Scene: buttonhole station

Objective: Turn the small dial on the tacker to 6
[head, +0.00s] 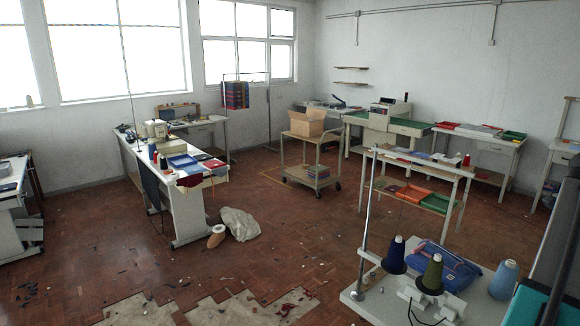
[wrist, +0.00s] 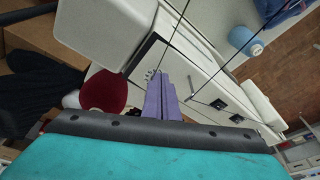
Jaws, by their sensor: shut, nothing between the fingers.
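In the wrist view, a pale machine body that looks like the tacker (wrist: 205,72) runs diagonally across the picture. My gripper (wrist: 162,82) shows as two lavender fingers, shut together and empty, in front of its pale face. A small grey detail (wrist: 151,73) lies just beyond the fingertips; it may be the dial, but it is too small to read any number. I cannot tell whether the fingers touch it. In the head view I cannot make out the gripper or the dial.
A dark red cone (wrist: 103,92) stands left of the fingers, and dark cloth (wrist: 45,90) lies further left. Two black switches (wrist: 228,111) sit on the pale panel. Thin rods or threads cross above it. In the head view, thread cones (head: 433,275) stand at lower right; the middle floor is mostly open.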

